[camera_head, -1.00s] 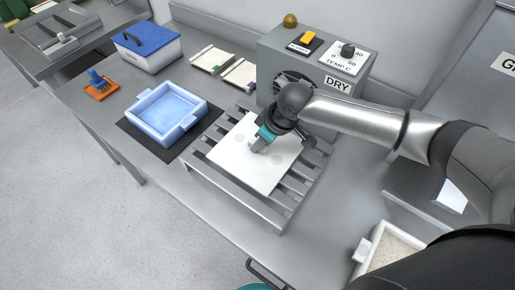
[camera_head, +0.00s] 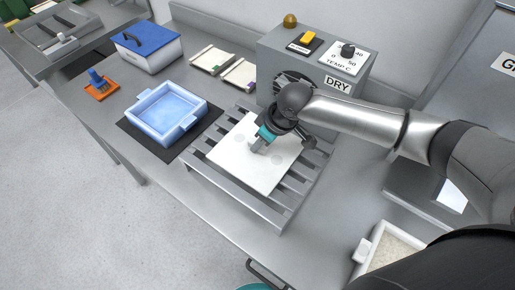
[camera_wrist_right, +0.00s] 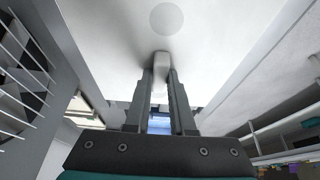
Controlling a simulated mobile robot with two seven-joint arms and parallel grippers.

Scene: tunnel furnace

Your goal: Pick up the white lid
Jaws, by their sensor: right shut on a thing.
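The white lid (camera_head: 262,169) is a flat, square white plate with faint round grey spots. It lies on or just over a grey slatted rack (camera_head: 250,207) on the bench; I cannot tell whether they touch. My right gripper (camera_head: 262,143) is at the lid's upper part, its fingers shut on a small pale knob on the lid. In the right wrist view the fingers (camera_wrist_right: 162,78) close around this knob (camera_wrist_right: 162,64), and the lid (camera_wrist_right: 215,35) fills the top. My left gripper is not in view.
A grey dryer box (camera_head: 318,62) stands behind the rack. A pale blue tray (camera_head: 146,112) sits on a black mat to the left. A blue-lidded box (camera_head: 148,58) is farther back. A white tray of pale grains (camera_head: 362,250) is at lower right.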

